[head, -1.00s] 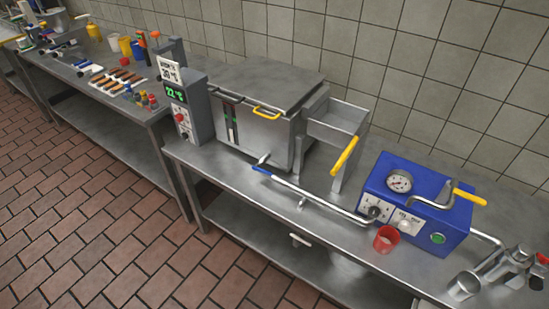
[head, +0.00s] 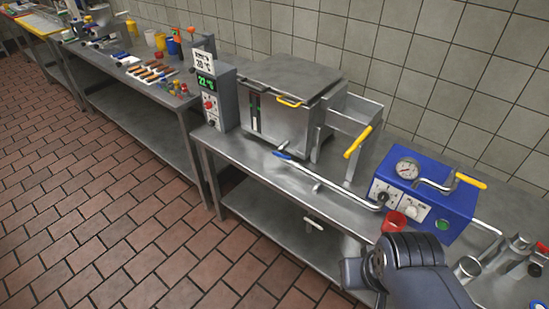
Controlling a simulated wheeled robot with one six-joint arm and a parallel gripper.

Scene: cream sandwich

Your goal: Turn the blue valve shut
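The blue valve appears as a short blue handle (head: 284,156) at the left end of a long steel pipe, in front of the steel vat (head: 285,118). A small metal stub sits just above the handle. The picture is too small to tell whether the valve is open or shut. The pipe (head: 340,193) runs right to a blue box (head: 450,208) with a gauge. Part of my dark grey arm shows at the bottom right, in front of the bench. My gripper's fingers cannot be made out, and nothing of mine is seen touching the blue handle.
Yellow handles are on the vat lid (head: 289,102), the steel hopper (head: 357,142) and the box's lever (head: 470,181). A grey control unit (head: 217,92) stands left of the vat. The tiled floor in front is clear.

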